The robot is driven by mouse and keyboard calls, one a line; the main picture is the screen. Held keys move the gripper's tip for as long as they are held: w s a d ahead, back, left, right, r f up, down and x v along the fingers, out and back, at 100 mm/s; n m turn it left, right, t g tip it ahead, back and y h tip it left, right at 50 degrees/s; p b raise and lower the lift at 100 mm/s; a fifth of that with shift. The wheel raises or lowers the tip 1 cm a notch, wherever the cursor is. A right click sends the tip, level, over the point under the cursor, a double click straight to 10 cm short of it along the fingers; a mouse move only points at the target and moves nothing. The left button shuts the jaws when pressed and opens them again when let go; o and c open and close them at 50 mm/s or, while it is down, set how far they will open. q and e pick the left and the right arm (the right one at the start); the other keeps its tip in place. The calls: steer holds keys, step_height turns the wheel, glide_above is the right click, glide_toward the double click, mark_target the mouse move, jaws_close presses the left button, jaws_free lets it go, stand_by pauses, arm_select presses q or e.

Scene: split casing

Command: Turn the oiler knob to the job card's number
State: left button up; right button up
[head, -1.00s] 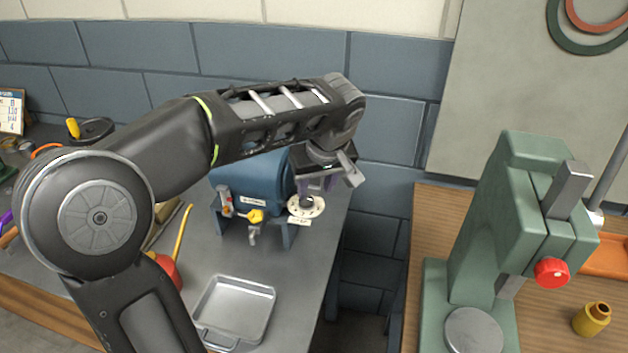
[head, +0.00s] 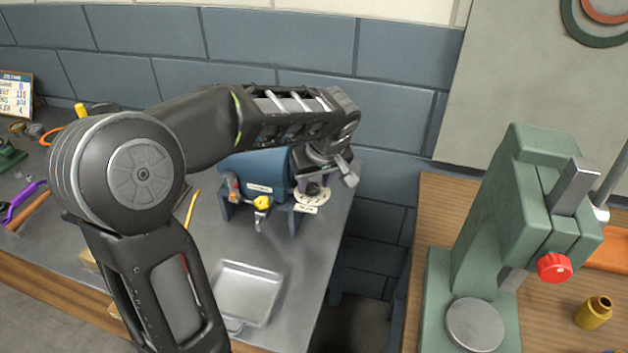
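The job card (head: 15,96) stands at the far left on the grey bench. Its print is small; the bottom line seems to end in a 4. A blue casing (head: 255,172) stands at the back of the bench. At its right end is a cream dial (head: 314,198) with a dark knob (head: 312,188) at its middle, partly covered by my gripper. My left gripper (head: 312,182) points down at the knob from above. Its fingers are too small and too hidden to show whether they grip the knob. My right gripper is out of view.
A metal tray (head: 277,273) lies in front of the casing. A yellow tap handle (head: 262,202) sits left of the dial. A green press (head: 480,230) with a red knob and a brass pot (head: 594,312) stand on the right wooden bench, across a gap.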

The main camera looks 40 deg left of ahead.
arm_select(q)
steer(key=shift+w+a+f, duration=0.1)
steer(key=shift+f, duration=0.35)
steer(key=shift+c, duration=0.3)
jaws_close()
